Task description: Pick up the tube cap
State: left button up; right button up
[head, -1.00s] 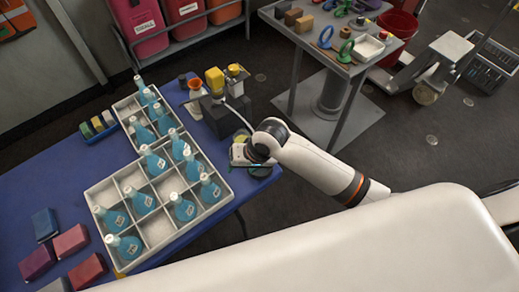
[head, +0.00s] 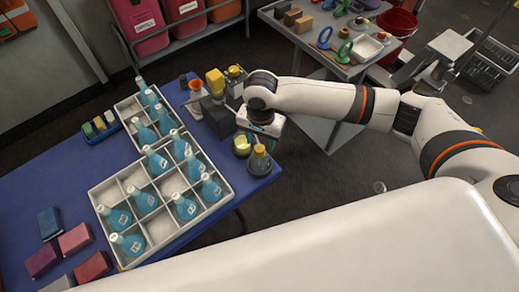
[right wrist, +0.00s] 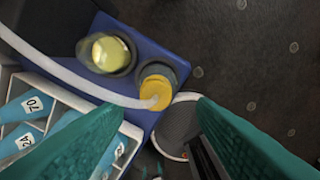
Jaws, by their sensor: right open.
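The tube cap (right wrist: 160,90) is a round yellow cap on a bottle near the blue table's corner. A pale curved tube (right wrist: 75,80) runs from it to the left in the right wrist view. In the head view the yellow cap (head: 259,150) tops the bottle at the table's front right. My right gripper (right wrist: 159,104) is open, its teal fingers spread on either side below the cap in the wrist picture, with nothing between them. In the head view this gripper (head: 260,130) is above and just behind the bottle, its fingertips partly hidden. My left gripper is not in view.
A glass with yellow contents (head: 242,143) stands close beside the capped bottle. A pale divided crate (head: 228,195) holds several blue flasks to the left. Dark floor lies right of the table.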

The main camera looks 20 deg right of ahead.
aim_at(260, 148)
jog(key=f, duration=0.4)
jog(key=f+p, duration=0.1)
jog(key=f, duration=0.1)
jog(key=shift+w+a+f, duration=0.1)
jog(key=shift+w+f, duration=0.1)
jog(key=shift+w, duration=0.05)
jog(key=shift+c, duration=0.2)
jog(key=c, duration=0.9)
